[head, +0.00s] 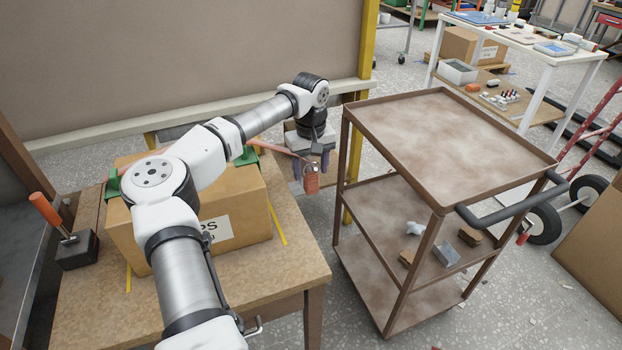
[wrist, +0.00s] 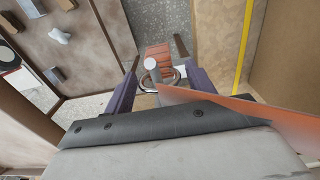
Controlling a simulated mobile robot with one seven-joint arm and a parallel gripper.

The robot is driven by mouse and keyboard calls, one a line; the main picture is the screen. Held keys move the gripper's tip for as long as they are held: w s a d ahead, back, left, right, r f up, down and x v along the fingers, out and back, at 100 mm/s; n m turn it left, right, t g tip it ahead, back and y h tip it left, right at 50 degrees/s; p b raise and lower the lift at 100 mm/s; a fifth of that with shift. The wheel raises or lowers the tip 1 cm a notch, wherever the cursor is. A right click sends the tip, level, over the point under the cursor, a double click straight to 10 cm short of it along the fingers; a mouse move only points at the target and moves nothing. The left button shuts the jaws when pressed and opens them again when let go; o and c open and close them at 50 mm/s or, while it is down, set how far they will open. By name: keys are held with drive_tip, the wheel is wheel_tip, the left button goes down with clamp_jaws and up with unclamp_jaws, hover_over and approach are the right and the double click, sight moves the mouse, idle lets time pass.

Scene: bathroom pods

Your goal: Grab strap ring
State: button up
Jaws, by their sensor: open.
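A metal ring (wrist: 161,82) shows in the wrist view, between the two open purple fingers of my gripper (wrist: 160,72). A grey round-ended pin or bar (wrist: 152,66) shows at the ring. An orange strap (wrist: 245,112) runs from the ring to the lower right. In the head view the strap (head: 274,149) runs from the cardboard box (head: 185,235) to my gripper (head: 312,166). A red-orange ribbed piece (head: 312,183) hangs below the gripper and shows beyond the ring in the wrist view (wrist: 158,55). My gripper is open; contact with the ring cannot be told.
The box sits on a wooden table (head: 285,265) with green corner pieces (head: 113,185) on it. A brown trolley (head: 450,130) stands close to the right of my gripper, with small items on its middle shelf. A yellow post (head: 367,45) stands behind. An orange-handled tool (head: 45,210) stands at left.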

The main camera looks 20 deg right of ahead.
wheel_tip(320, 180, down, 2)
drive_tip(key=shift+f, duration=0.1)
drive_tip(key=c, duration=0.8)
